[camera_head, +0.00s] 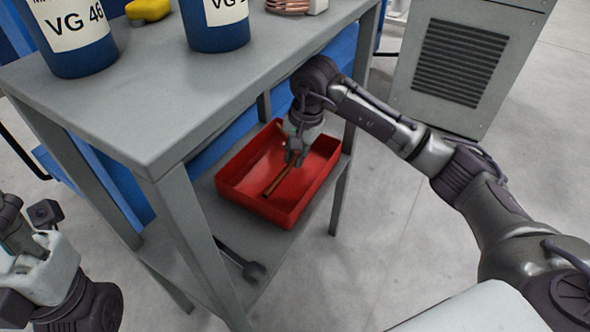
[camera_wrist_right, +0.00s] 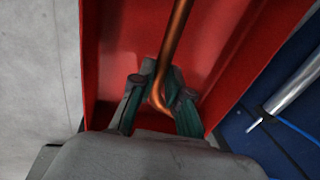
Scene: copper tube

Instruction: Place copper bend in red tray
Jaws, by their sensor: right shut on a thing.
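The red tray (camera_head: 290,205) sits on the lower shelf of the grey table in the head view. It also fills much of the right wrist view (camera_wrist_right: 110,50). The copper bend (camera_head: 279,181) is a thin copper tube that shows inside the tray's outline. In the right wrist view the copper bend (camera_wrist_right: 176,40) runs up from between the fingers, with its curved end at the fingertips. My right gripper (camera_head: 295,158) is over the tray and shut on the bend. Its fingers also show in the right wrist view (camera_wrist_right: 160,98). Whether the bend touches the tray floor is unclear. My left arm's wrist shows at the lower left; its fingertips are not clear.
The grey table top (camera_head: 150,120) is above the tray, with two blue VG cans, the nearer one (camera_head: 75,40), a yellow object (camera_head: 148,9) and a copper coil (camera_head: 287,5). A dark wrench (camera_head: 240,260) lies on the lower shelf. A grey vented cabinet (camera_head: 460,60) stands behind.

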